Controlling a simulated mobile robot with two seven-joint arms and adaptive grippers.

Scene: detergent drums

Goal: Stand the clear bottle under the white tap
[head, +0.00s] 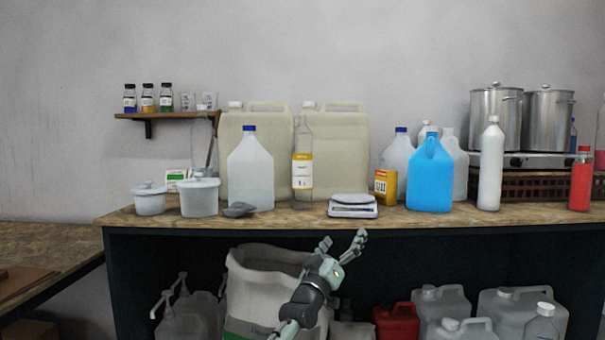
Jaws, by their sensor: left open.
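The clear bottle (303,135) stands upright on the bench, with a white and yellow label. It is in front of two cream drums (341,150), between them in the picture. I cannot make out a white tap on either drum; their lower fronts are partly hidden by the bottle, a blue-capped jug (250,171) and the scale. My left gripper (343,242) is open and empty, in front of the bench and below its top edge, to the lower right of the bottle and apart from it. My right gripper is not in view.
A scale (352,206) sits at the bench front, right of the bottle. A yellow box (385,186) and blue jug (430,175) stand further right. White tubs (199,197) and a grey scoop (239,210) are left. A sack (250,290) is below the bench.

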